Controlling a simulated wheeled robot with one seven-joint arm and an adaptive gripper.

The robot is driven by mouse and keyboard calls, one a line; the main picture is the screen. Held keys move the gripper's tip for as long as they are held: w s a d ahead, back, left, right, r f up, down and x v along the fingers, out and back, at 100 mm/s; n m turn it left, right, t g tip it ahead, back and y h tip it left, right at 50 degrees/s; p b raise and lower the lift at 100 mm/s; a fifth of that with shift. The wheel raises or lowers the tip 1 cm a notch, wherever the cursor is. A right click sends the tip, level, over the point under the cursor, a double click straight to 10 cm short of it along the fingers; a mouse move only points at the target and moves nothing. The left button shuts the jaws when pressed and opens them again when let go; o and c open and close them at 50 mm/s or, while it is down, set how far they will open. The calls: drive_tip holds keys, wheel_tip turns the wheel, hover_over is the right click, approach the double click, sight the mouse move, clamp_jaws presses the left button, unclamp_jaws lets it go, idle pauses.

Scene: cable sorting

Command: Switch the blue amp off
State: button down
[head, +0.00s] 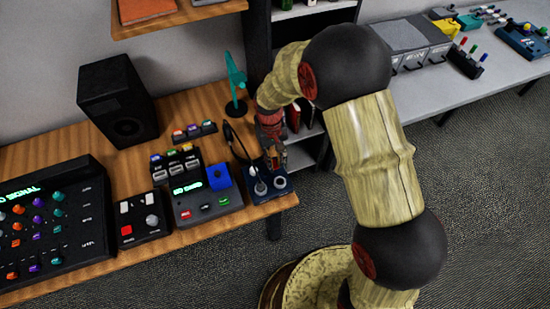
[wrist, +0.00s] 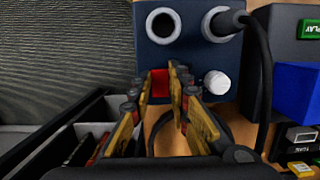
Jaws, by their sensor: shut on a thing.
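The blue amp (wrist: 191,60) is a dark blue box with two round sockets, a white knob (wrist: 217,82) and a red switch (wrist: 160,88). In the head view the amp (head: 285,188) sits at the right end of the wooden desk, partly covered by my gripper (head: 276,164). In the wrist view my gripper (wrist: 171,76) is at the amp's near edge, its fingers closed around the red switch. The fingers hide part of the switch, so I cannot tell its position.
A black cable (wrist: 263,60) is plugged into the amp's right socket and loops beside it. A grey device with a blue block (head: 219,177) stands left of the amp. A teal stand (head: 235,85) is behind. The desk's right edge is close.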

drive_tip(key=shift+w+g+p, duration=0.15)
drive_tip(key=shift+g+p, duration=0.25)
drive_tip(key=shift+p, duration=0.15)
drive_tip(key=c, duration=1.7)
unclamp_jaws()
drive_tip(key=shift+r, duration=0.15)
drive_tip(key=v, duration=1.1)
drive_tip(key=shift+w+a+r, duration=0.1)
drive_tip(key=shift+a+r, duration=0.05)
drive_tip(key=shift+r, duration=0.15)
drive_tip(key=shift+w, duration=0.1)
